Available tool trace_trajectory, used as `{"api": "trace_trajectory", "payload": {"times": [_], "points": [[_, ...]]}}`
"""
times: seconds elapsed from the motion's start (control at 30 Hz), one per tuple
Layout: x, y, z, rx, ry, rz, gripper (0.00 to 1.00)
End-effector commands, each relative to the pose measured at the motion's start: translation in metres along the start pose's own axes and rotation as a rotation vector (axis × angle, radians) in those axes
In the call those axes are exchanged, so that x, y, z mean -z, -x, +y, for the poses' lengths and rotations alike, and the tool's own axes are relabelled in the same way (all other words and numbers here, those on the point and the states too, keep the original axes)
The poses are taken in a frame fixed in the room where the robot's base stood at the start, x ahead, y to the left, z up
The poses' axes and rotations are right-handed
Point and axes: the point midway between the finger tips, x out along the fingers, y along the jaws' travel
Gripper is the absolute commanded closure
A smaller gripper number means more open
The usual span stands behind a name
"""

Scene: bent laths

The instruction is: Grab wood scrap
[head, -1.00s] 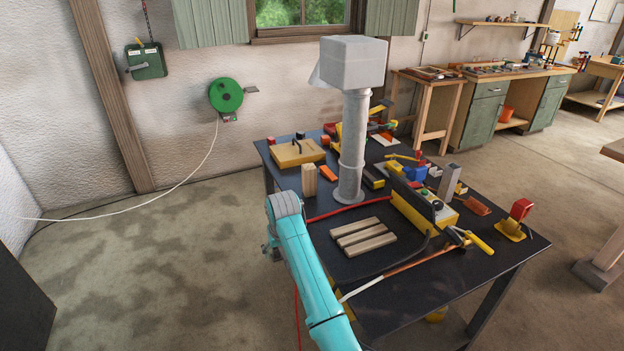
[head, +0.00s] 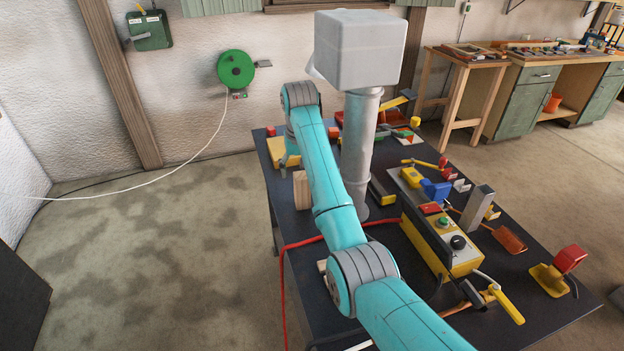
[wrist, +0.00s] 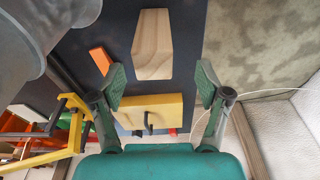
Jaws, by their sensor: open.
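A pale wood scrap block (head: 301,188) stands on the dark table, left of the grey column and partly covered by my arm in the head view. The wrist view shows its grained wood (wrist: 153,45) just beyond my fingertips, between their lines. My gripper (wrist: 161,83) is open and empty, with one green finger pad to each side and no visible contact with the block.
A yellow box with a dark handle (wrist: 168,105) lies near the fingers, and an orange piece (wrist: 99,60) is beside the wood. The grey column (head: 363,150) rises close to my arm. A yellow control box (head: 440,242) stands to the right.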

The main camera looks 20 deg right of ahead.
Motion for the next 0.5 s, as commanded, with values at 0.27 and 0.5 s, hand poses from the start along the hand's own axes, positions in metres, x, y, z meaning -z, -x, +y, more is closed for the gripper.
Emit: {"api": "trace_trajectory", "payload": {"times": [0.27,0.5], "points": [[0.000,-0.019,0.000,0.000,0.000,0.000,0.24],[-0.003,-0.049,0.002,0.000,0.000,-0.001,0.24]]}}
